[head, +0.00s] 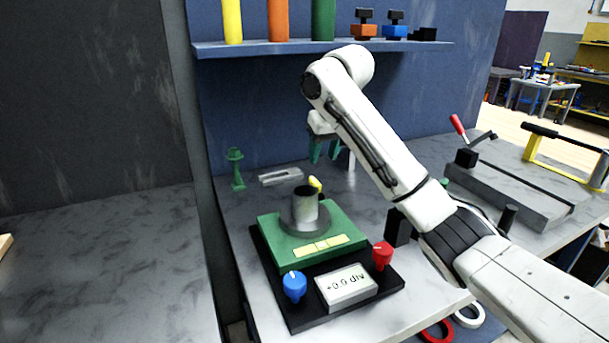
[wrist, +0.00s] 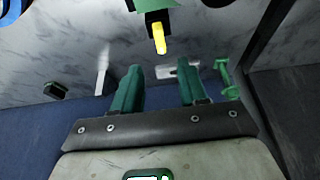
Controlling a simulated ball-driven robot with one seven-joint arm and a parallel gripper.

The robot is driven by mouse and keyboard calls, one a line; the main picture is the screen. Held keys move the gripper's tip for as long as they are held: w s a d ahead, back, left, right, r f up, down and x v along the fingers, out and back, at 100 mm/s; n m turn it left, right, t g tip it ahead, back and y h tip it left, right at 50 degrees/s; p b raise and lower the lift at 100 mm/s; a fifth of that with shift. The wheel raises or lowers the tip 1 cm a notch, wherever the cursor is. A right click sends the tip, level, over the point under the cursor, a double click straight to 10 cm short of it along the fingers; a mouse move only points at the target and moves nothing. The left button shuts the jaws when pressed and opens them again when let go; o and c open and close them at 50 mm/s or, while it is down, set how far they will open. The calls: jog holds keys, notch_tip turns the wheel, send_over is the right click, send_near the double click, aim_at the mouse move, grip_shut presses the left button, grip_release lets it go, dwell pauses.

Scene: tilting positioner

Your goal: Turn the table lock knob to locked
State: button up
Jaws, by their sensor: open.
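The positioner has a green tilting table (head: 345,229) on a black base (head: 302,318). A blue knob (head: 294,286) with a white mark stands at its front left and a red knob (head: 382,256) at its front right. A yellow handle (head: 315,184) shows behind the grey cylinder; in the wrist view the yellow handle (wrist: 159,38) sits on a black block at the table's edge. I cannot tell from labels which one is the lock. My gripper (head: 323,152) is open and empty, above and behind the table. Its green fingers (wrist: 158,72) point towards the yellow handle's side, apart from it.
A grey cylinder (head: 304,212) stands on the table. A display (head: 346,287) reads +0.0 div. A blue shelf (head: 270,46) overhangs the back. A grey fixture (head: 510,184) is at right.

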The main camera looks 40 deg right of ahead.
aim_at(316, 181)
jog(key=x, duration=1)
jog(key=shift+w+f, duration=0.1)
jog(key=shift+f, duration=0.15)
grip_shut()
